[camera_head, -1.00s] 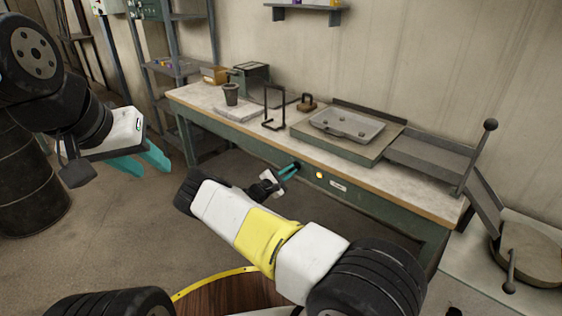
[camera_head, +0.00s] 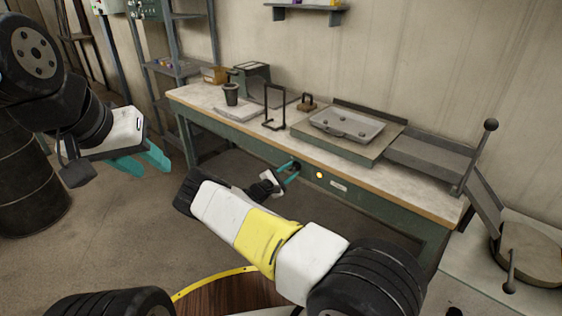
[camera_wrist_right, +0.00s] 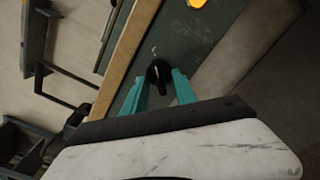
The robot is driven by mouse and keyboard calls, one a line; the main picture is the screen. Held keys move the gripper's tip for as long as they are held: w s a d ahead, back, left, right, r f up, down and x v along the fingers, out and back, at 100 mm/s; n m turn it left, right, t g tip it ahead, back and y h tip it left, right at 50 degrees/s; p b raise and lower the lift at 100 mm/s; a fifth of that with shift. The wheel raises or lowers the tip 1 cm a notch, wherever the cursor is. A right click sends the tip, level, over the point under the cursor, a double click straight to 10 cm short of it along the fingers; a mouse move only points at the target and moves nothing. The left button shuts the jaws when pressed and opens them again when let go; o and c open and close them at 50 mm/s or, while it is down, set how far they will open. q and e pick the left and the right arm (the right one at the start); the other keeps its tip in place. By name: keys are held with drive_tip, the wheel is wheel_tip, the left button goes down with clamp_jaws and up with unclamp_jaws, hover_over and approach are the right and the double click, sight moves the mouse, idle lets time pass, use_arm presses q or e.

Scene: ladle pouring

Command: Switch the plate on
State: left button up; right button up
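The plate (camera_head: 378,148) is a flat greenish-grey slab on the right half of the bench, with a shallow metal tray (camera_head: 346,124) on it. A black round knob (camera_wrist_right: 158,72) sits on the bench's green front panel below the plate; it also shows in the head view (camera_head: 297,165). A small yellow-orange lamp (camera_head: 319,175) glows right of the knob. My right gripper (camera_wrist_right: 160,80) has its teal fingers on both sides of the knob and appears shut on it. My left gripper (camera_head: 158,158) is empty, with its fingers apart, off the bench at left.
The bench (camera_head: 205,99) also holds a dark cup (camera_head: 231,95), a black frame stand (camera_head: 274,108) and a small brown-handled block (camera_head: 307,103). A barrel (camera_head: 30,180) stands at far left. A lever (camera_head: 478,155) rises at the right end.

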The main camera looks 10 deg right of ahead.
sight(298, 166)
drive_tip(key=v, duration=0.7)
drive_tip(key=shift+s+a, duration=0.25)
drive_tip(key=shift+a, duration=0.1)
drive_tip(key=s+d+r+m+g+y, duration=0.2)
drive_tip(key=s+d+r+m+g, duration=0.75)
drive_tip(key=d+r, duration=0.3)
drive_tip(key=s+a+r+m+t+y, duration=0.1)
drive_tip(key=s+a+r+y, duration=0.3)
drive_tip(key=s+r, duration=0.5)
drive_tip(key=s+a+r+m+t+y, duration=0.2)
drive_tip(key=s+a+r+y, duration=0.3)
drive_tip(key=s+r, duration=0.3)
drive_tip(key=s+a+r+m+t+y, duration=0.1)
drive_tip(key=s+a+r+m+y, duration=0.2)
drive_tip(key=s+r, duration=0.6)
drive_tip(key=s+a+y, duration=0.1)
drive_tip(key=s+y, duration=0.1)
drive_tip(key=s, duration=0.1)
drive_tip(key=shift+s+a+r+t, duration=0.2)
drive_tip(key=shift+s+r+t, duration=0.1)
drive_tip(key=shift+s+t, duration=0.05)
